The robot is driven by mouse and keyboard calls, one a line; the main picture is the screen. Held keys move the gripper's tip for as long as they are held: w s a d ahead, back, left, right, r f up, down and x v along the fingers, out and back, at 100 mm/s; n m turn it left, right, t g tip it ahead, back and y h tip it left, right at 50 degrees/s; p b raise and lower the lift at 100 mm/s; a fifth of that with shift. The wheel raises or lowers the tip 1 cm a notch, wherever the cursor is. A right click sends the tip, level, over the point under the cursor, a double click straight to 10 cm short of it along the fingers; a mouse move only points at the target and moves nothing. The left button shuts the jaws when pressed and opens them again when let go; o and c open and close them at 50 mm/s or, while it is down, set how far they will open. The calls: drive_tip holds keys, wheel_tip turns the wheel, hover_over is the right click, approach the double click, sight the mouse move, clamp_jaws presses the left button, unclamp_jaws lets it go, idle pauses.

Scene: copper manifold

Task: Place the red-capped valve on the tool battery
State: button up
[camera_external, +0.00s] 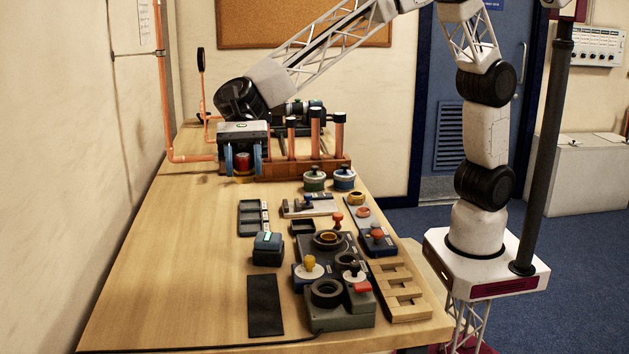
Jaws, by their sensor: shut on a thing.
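My gripper (243,170) is at the far end of the table, in front of the wooden rack. Its two blue fingers point down and are shut on a small piece with a reddish top, which looks like the red-capped valve (243,158). A yellowish ring shows just below it; I cannot tell whether the valve is lifted clear of it. The tool battery looks to be the dark block with a teal top (268,243), standing upright on the table nearer the camera. Nothing lies on its top, and my gripper is well apart from it.
A wooden rack with upright copper pipes (300,168) stands right beside my gripper. Two round canisters (344,178) stand near it. Grey fixtures with knobs (325,262) and a slotted wooden rack (397,291) fill the right side. The table's left side (180,240) is clear.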

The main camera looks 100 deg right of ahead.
drive_tip(key=s+d+f, duration=0.6)
drive_tip(key=s+d, duration=0.2)
drive_tip(key=s, duration=0.1)
drive_tip(key=s+d+f, duration=0.6)
drive_tip(key=s+d, duration=0.2)
drive_tip(key=s, duration=0.1)
drive_tip(key=shift+s+d+f, duration=0.25)
drive_tip(key=shift+s+d, duration=0.1)
hover_over(268, 240)
drive_tip(key=shift+f, duration=0.75)
drive_tip(key=shift+f, duration=1.75)
drive_tip(key=shift+f, duration=0.15)
drive_tip(key=o, duration=1)
